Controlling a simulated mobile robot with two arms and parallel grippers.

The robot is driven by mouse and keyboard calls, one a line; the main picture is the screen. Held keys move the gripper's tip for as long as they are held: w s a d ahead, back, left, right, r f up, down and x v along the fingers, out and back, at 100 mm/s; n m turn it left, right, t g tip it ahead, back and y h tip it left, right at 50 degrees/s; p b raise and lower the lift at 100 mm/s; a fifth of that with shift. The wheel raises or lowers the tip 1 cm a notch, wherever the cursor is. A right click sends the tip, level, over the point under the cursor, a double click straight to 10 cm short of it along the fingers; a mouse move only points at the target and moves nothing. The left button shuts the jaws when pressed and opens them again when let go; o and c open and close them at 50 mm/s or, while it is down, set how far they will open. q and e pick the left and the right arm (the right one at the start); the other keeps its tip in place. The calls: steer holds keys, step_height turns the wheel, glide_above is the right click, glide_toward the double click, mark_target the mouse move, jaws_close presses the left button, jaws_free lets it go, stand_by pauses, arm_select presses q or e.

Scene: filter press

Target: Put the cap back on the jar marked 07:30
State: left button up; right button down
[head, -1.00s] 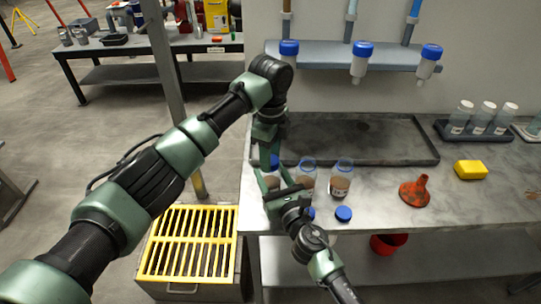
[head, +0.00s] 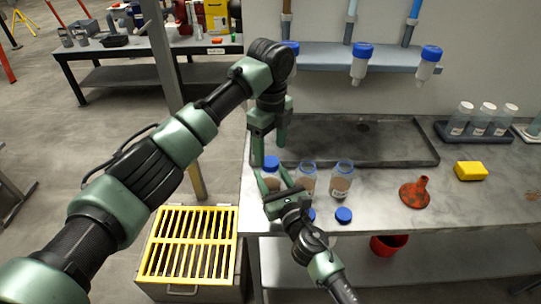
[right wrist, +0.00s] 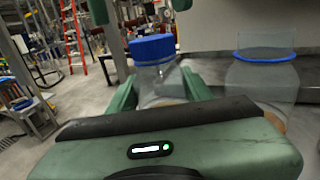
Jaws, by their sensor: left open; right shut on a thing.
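The leftmost jar (head: 270,181) stands on the bench with a blue cap (head: 271,162) seated on its mouth. The right wrist view shows this cap (right wrist: 153,50) on the clear jar (right wrist: 160,87), looking roughly level. My right gripper (head: 272,186) is shut on that jar's body, one finger on each side. My left gripper (head: 268,148) is open and empty, just above and behind the cap, apart from it. A middle jar (head: 307,180) and a right jar (head: 341,181) stand uncapped with brown contents. The time marks are too small to read.
Two blue caps lie in front of the jars, one (head: 344,215) in clear view and one (head: 311,214) partly hidden by my right arm. A grey tray (head: 400,150) lies behind. An orange funnel (head: 415,192) and yellow block (head: 470,171) stand right. Bottles hang from a shelf above.

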mark_target(275, 183)
arm_select(q)
step_height(275, 183, up, 8)
steer(key=shift+r, duration=0.2)
arm_select(e)
steer(key=c, duration=0.6)
jaws_free()
steer(key=shift+o, duration=0.2)
steer(key=shift+s, duration=0.1)
arm_select(q)
steer(key=shift+f, duration=0.15)
arm_select(e)
steer(key=v, duration=0.7)
steer(key=shift+s+d, duration=0.1)
steer(key=shift+s, duration=0.15)
